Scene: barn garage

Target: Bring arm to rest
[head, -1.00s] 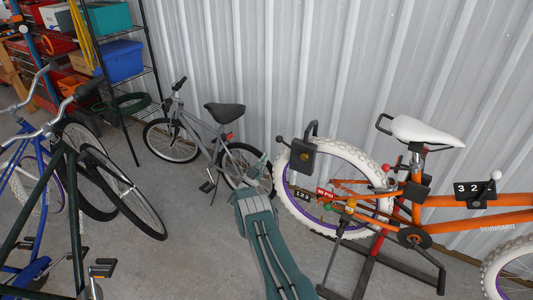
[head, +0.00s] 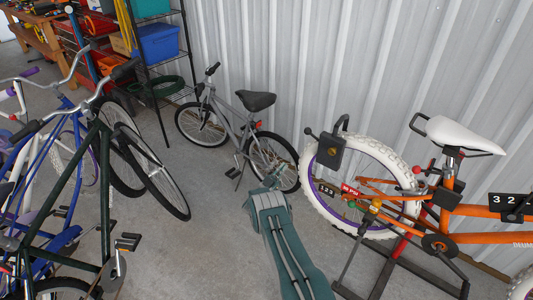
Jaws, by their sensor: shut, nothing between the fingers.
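My teal arm (head: 290,245) reaches up from the bottom edge of the head view, right of centre. My gripper (head: 272,179) shows as a small grey-teal piece at the arm's far end, mostly hidden behind the wide link. It looks shut, with nothing visible in it. In the picture it overlaps the rear wheel of a small grey bicycle (head: 232,118); I see no clear contact.
An orange bicycle (head: 480,210) with a white saddle is on a red and black stand at the right. Several bicycles, including a dark green one (head: 62,190), crowd the left. A wire shelf (head: 165,68) stands behind. Bare concrete (head: 195,250) lies left of my arm.

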